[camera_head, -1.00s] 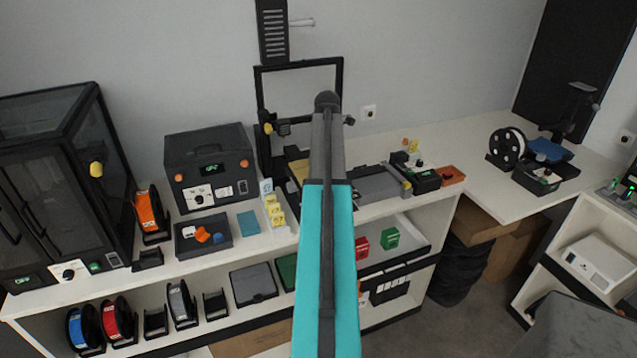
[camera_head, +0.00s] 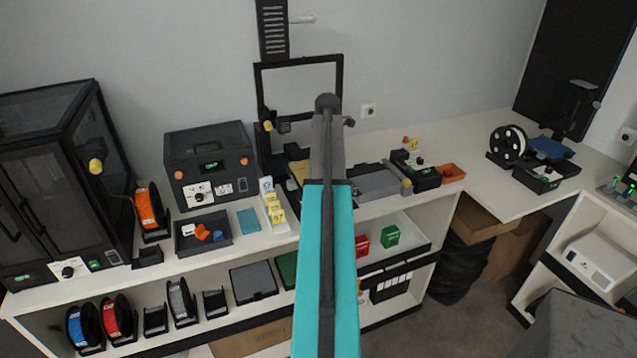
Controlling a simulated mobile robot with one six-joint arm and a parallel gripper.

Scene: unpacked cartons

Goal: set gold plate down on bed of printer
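The open-frame printer (camera_head: 342,74) stands on the white bench against the wall, its black upright frame rising behind my arm. A gold plate (camera_head: 299,171) partly shows at the printer's base, just left of my arm. My teal and grey arm covers the plate's right side and most of the printer's bed. I cannot tell whether the plate rests on the bed or is held above it. My gripper is hidden behind my own arm.
Left of the printer are yellow sample cards (camera_head: 273,208), a blue-grey pad (camera_head: 248,221), a dark tray (camera_head: 184,243) and a black boxy machine (camera_head: 208,146).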

